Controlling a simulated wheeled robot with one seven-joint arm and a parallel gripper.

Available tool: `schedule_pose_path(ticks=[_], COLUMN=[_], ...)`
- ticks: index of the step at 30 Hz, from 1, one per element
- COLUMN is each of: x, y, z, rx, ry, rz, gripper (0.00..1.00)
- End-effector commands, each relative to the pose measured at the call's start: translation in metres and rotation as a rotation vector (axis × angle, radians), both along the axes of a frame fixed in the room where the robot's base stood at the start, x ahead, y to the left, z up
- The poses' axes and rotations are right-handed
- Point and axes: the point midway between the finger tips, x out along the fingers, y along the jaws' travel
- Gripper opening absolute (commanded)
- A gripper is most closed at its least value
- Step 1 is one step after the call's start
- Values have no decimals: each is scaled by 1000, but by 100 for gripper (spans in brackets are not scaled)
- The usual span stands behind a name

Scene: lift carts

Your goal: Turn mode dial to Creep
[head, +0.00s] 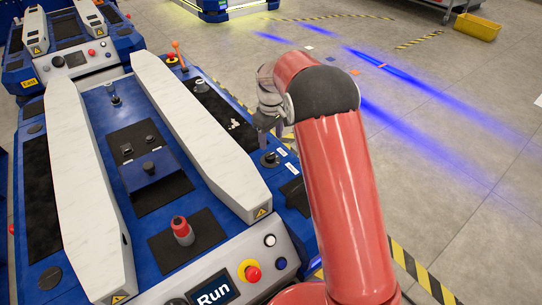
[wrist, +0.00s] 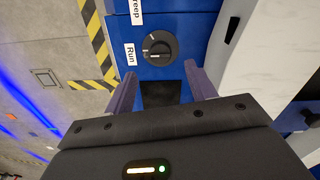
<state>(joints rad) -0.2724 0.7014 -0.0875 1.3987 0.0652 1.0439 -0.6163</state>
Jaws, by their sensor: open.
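The mode dial (wrist: 160,48) is a round black knob on the blue cart panel, ahead of my fingertips in the wrist view. A white "Run" label (wrist: 130,54) sits beside it, and a partly cut-off "Creep" label (wrist: 137,12) is farther up. The knob's pointer direction is hard to tell. In the head view the dial (head: 270,159) is on the cart's right edge. My gripper (wrist: 160,84) is open and empty, fingers apart, short of the dial. It also shows in the head view (head: 270,125), partly hidden by my arm. The cart's display (head: 213,293) reads "Run".
A white rail (head: 200,135) runs along the cart to the left of the dial and shows close by in the wrist view (wrist: 265,45). A red emergency button (head: 252,272) is on the cart's front. Open floor (head: 450,150) lies to the right.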

Motion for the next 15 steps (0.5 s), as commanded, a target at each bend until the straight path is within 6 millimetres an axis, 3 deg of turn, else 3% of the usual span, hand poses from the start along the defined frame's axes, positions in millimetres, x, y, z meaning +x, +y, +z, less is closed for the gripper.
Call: schedule_pose_path(ticks=[9,15], x=[0,0], y=[1,0], z=[-49,-72], rx=[-1,-1], ry=[4,1], rz=[2,2], gripper=[56,56])
